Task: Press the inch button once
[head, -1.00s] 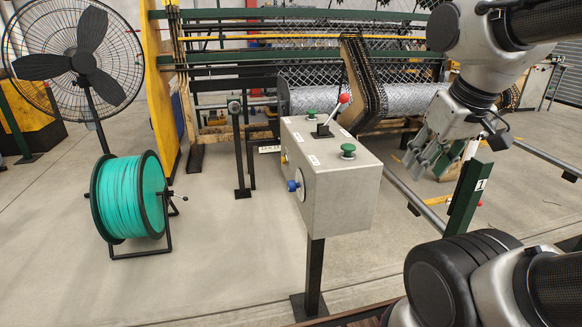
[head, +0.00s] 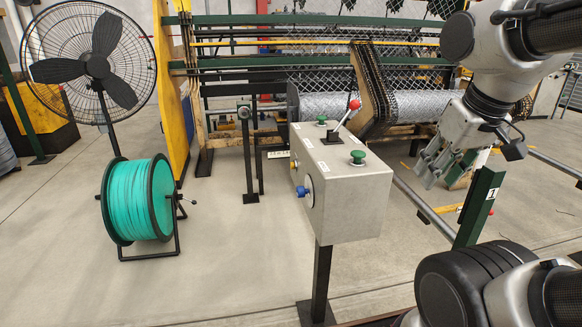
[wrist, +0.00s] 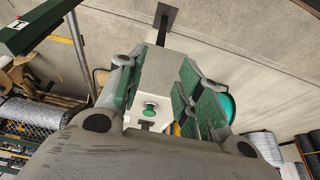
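A grey control box (head: 345,205) stands on a dark post in the middle of the head view. Its top has a near green button (head: 357,157), a far green button (head: 321,121) and a red-knobbed lever (head: 347,115). A blue knob (head: 303,191) and a yellow button (head: 293,165) are on its left side. The labels are too small to read, so I cannot tell which is the inch button. My gripper (head: 434,166) is open and empty, right of the box and apart from it. In the wrist view, the box and a green button (wrist: 151,109) show between its fingers.
A green post marked 1 (head: 480,205) and a metal rail (head: 425,208) are close to my gripper. The mesh machine (head: 310,60) stands behind the box. A fan (head: 97,67) and a green wire reel (head: 138,200) are at left. Floor between reel and box is clear.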

